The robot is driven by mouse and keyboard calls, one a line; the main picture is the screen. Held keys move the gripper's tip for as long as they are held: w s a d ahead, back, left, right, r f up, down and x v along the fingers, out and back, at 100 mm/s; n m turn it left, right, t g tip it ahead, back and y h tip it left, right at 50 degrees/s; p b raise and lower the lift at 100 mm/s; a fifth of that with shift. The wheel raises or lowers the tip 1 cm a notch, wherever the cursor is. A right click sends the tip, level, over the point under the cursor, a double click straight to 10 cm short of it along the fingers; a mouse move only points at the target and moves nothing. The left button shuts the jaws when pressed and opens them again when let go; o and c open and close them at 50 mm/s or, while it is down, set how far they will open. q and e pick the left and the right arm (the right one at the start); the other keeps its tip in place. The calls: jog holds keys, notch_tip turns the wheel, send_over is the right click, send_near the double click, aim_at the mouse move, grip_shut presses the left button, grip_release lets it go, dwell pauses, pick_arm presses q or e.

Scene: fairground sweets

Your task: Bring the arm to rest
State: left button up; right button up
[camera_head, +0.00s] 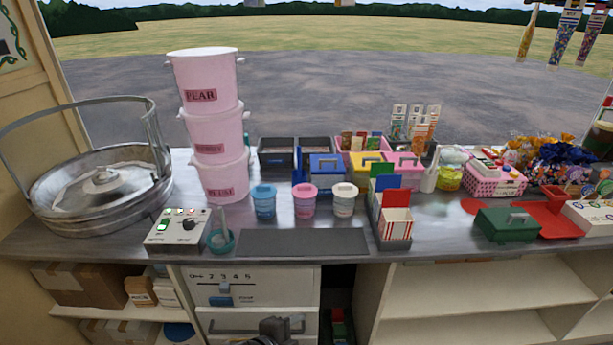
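A dark mechanical part (275,329), which looks like the top of one of my arms or grippers, pokes up at the bottom edge, left of centre. It is in front of the white drawer unit (258,274) under the counter. Its fingers are not clear, and I cannot tell whether it is open or shut. No gripper shows over the counter (315,218). My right gripper is not in view.
The counter is crowded. A metal candy-floss bowl (105,205) and stacked pink tubs (216,135) stand left. Three small tubs (304,202), a grey mat (302,242) and a striped box (396,223) are central. A green box (507,224) sits right. Open shelves (470,285) lie below.

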pick_arm(q)
jog(key=s+a+f+n+g+y, duration=0.2)
jog(key=s+a+f+n+y, duration=0.15)
jog(key=s+a+n, duration=0.65)
jog(key=s+a+f+n+g+y, duration=0.35)
jog(key=s+a+n, duration=0.55)
jog(key=a, duration=0.4)
notch_tip(320, 180, down, 25)
jog(key=s+m, duration=0.1)
jog(key=s, duration=0.1)
jog(key=s+a+f+g, duration=0.1)
jog(key=s+a+f, duration=0.1)
jog(key=s+f, duration=1.4)
jog(key=shift+s+a+m+g, duration=0.15)
jog(key=shift+s+m+g, duration=0.15)
jog(key=shift+s+g, duration=0.05)
